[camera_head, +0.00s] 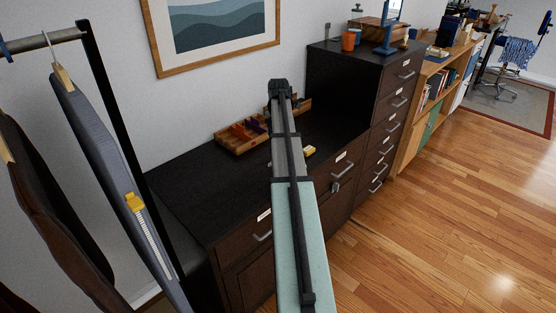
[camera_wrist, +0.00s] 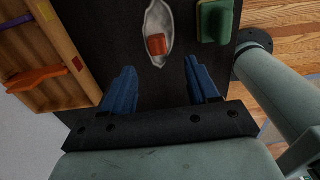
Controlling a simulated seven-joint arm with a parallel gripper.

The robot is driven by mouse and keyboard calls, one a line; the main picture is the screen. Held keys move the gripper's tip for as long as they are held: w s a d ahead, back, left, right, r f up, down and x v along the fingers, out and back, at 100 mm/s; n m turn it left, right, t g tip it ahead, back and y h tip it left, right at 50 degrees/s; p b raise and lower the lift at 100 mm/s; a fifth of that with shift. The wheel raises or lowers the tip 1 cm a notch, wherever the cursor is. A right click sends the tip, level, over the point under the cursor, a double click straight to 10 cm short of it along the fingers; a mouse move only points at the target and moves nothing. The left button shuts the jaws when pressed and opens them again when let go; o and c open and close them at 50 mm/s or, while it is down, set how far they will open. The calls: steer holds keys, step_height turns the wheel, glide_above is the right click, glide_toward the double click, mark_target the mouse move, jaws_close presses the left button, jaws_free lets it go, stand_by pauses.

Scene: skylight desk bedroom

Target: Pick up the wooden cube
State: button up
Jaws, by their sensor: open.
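A small reddish-orange block (camera_wrist: 156,45), which looks like the wooden cube, rests in a pale, leaf-shaped dish (camera_wrist: 152,20) on the dark cabinet top (camera_wrist: 100,22). My gripper (camera_wrist: 159,67) has two blue fingers spread apart with nothing between them. In the wrist view the block lies just beyond the fingertips, roughly centred between them. I cannot tell the height of the fingers above it. In the head view my arm hides the block, the dish and the gripper.
A wooden compartment tray (camera_wrist: 60,50) lies left of the fingers, and also shows in the head view (camera_head: 238,148). A green object (camera_wrist: 217,20) lies right of the dish. A taller drawer unit (camera_head: 335,75) rises at the cabinet's right end. Garments hang at the left.

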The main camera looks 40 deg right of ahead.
steer(key=shift+w+f, duration=0.2)
steer(key=shift+f, duration=3.9)
steer(key=shift+c, duration=0.3)
jaws_close()
steer(key=shift+r, duration=0.15)
